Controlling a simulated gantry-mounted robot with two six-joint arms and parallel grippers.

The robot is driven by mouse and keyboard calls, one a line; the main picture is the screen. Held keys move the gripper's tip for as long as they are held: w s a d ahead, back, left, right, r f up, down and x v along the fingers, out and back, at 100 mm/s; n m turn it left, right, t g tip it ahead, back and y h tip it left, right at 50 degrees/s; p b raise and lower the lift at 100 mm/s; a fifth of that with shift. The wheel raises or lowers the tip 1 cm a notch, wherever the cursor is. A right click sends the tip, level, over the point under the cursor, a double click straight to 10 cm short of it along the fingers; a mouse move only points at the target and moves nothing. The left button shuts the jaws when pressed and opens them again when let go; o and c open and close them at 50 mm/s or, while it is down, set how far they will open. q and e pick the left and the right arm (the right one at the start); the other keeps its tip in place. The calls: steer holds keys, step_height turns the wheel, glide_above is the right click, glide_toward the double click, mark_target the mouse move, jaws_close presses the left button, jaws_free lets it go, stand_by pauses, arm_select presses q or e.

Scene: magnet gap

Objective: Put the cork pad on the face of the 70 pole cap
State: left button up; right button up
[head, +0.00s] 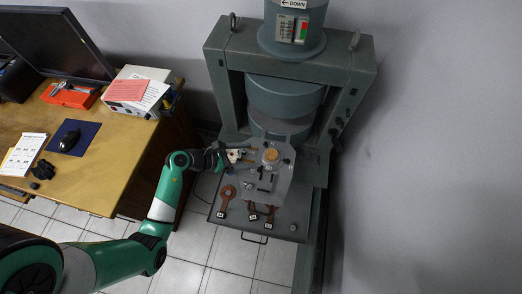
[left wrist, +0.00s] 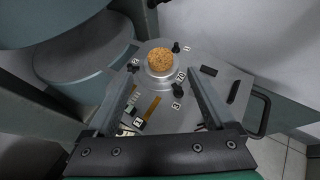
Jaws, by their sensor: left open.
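The cork pad (head: 271,154) is a small round tan disc. My left gripper (head: 236,156) is just left of the cork in the head view, over the plate's left side. In the left wrist view its fingers (left wrist: 161,76) are apart, with the cork beyond the tips and nothing between them. My right gripper is not in view.
The plate (head: 280,184) carries black knobs, slots and small number labels. Several brown round-ended tools (head: 227,195) lie on the grey drawer top (head: 285,228) in front. The large press frame (head: 217,85) and its cylinder stand behind. A wooden desk (head: 105,160) is at left.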

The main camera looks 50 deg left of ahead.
arm_select(q)
steer(key=v, duration=0.4)
steer(key=shift+p, duration=0.35)
steer(key=shift+w, duration=0.1)
